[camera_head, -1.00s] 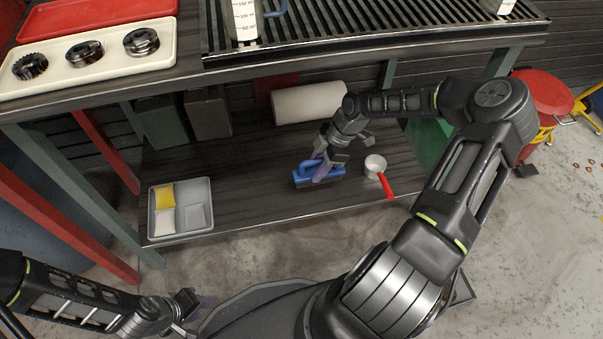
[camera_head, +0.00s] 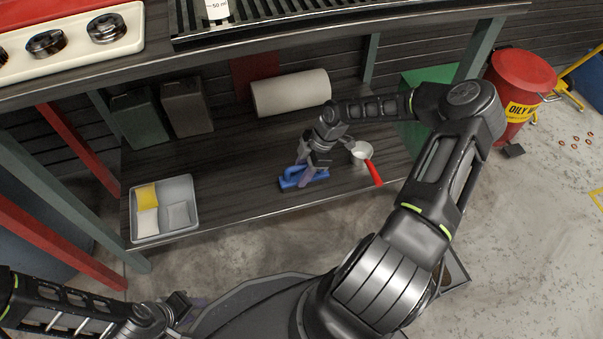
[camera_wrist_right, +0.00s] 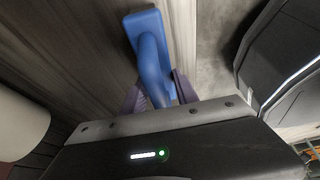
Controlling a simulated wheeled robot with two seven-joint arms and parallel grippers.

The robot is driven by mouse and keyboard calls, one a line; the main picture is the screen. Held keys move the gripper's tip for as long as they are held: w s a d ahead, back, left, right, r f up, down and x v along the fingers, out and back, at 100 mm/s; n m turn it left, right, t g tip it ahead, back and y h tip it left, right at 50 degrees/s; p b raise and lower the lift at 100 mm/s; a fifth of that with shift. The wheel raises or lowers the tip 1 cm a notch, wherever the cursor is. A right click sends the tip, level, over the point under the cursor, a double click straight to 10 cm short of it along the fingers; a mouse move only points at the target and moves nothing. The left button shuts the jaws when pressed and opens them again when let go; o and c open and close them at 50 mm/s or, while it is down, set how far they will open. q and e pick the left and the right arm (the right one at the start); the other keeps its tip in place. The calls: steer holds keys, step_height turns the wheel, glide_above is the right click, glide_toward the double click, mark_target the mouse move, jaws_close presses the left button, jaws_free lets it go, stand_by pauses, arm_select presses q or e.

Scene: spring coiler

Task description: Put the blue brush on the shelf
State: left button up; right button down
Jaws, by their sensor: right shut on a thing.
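The blue brush (camera_head: 291,177) is at the front part of the dark lower shelf (camera_head: 240,200), left of a small white pot. My right gripper (camera_head: 308,176) reaches down onto it and is shut on its handle. In the right wrist view the blue brush (camera_wrist_right: 155,50) extends out from between the two purple fingers (camera_wrist_right: 157,95). I cannot tell whether its underside touches the shelf boards. My left gripper (camera_head: 184,308) is low at the left, in front of the shelf and away from the brush; its fingers are too small and dark to judge.
A white pot (camera_head: 362,151) with a red handle stands right of the brush. A grey tray (camera_head: 188,191) with sponges sits at the shelf's left. A paper roll (camera_head: 290,93) and dark boxes (camera_head: 186,108) stand behind. The worktop (camera_head: 150,70) overhangs the shelf.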

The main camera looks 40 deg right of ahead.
steer(key=shift+f, duration=0.1)
steer(key=c, duration=0.9)
jaws_free()
steer(key=p+v, duration=0.4)
steer(key=v, duration=0.8)
steer(key=shift+s+p, duration=0.1)
steer(key=shift+p, duration=0.3)
steer(key=shift+a, duration=0.15)
